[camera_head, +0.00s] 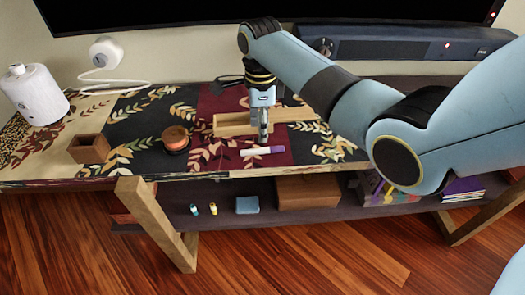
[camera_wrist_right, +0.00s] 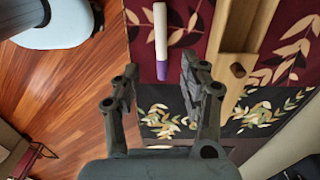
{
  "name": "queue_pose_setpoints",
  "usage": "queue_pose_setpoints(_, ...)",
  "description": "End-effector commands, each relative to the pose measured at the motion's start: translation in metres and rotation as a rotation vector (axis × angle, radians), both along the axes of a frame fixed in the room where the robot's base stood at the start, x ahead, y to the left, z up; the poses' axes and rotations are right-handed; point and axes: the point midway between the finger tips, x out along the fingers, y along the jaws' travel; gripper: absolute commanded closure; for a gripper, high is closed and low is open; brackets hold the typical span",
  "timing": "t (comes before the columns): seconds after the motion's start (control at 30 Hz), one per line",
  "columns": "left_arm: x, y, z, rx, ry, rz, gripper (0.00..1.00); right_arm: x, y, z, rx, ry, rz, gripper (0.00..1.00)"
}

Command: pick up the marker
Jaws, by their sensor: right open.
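The marker, white with a purple end (camera_head: 262,151), lies on the patterned table top near its front edge, on a dark red patch. In the right wrist view the marker (camera_wrist_right: 160,40) lies ahead of the fingertips, roughly in line with the gap between them. My right gripper (camera_head: 263,138) points down just above and behind the marker. It is open, with nothing between its fingers in the right wrist view (camera_wrist_right: 158,85). I cannot tell the exact height of the fingertips over the table. My left gripper is not in view.
A wooden tray or block (camera_head: 230,123) lies right behind the gripper. An orange round item (camera_head: 175,137), a small wooden box (camera_head: 89,149) and a white canister (camera_head: 37,94) stand to the left. A soundbar (camera_head: 420,43) sits at the back right. A lower shelf holds small items.

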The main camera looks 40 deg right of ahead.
Motion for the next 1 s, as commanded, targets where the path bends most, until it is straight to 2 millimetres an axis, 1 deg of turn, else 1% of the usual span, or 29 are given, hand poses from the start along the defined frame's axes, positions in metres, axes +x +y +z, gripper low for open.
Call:
queue_pose_setpoints(0.03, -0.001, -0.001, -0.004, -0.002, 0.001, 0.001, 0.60, 0.000, 0.000, -0.010, 0.000, 0.001, 0.000, 0.56)
queue_pose_setpoints(0.1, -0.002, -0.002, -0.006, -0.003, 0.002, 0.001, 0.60, 0.000, 0.000, -0.018, 0.001, 0.000, 0.001, 0.56)
queue_pose_setpoints(0.27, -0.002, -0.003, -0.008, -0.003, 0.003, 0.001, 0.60, 0.000, -0.001, -0.030, 0.000, -0.001, 0.003, 0.56)
queue_pose_setpoints(0.5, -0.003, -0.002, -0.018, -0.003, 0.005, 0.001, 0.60, -0.001, -0.004, -0.067, 0.000, -0.001, 0.004, 0.56)
queue_pose_setpoints(0.6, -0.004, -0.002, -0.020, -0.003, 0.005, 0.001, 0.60, -0.001, -0.004, -0.074, 0.000, -0.002, 0.004, 0.56)
queue_pose_setpoints(0.83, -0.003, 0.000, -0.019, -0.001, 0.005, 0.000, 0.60, -0.001, -0.004, -0.075, -0.001, -0.003, 0.004, 0.56)
queue_pose_setpoints(0.87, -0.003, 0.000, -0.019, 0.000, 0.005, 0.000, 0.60, -0.001, -0.004, -0.075, -0.001, -0.003, 0.004, 0.58)
queue_pose_setpoints(1.0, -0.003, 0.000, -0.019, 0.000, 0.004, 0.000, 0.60, -0.001, -0.004, -0.075, -0.001, -0.003, 0.004, 0.77)
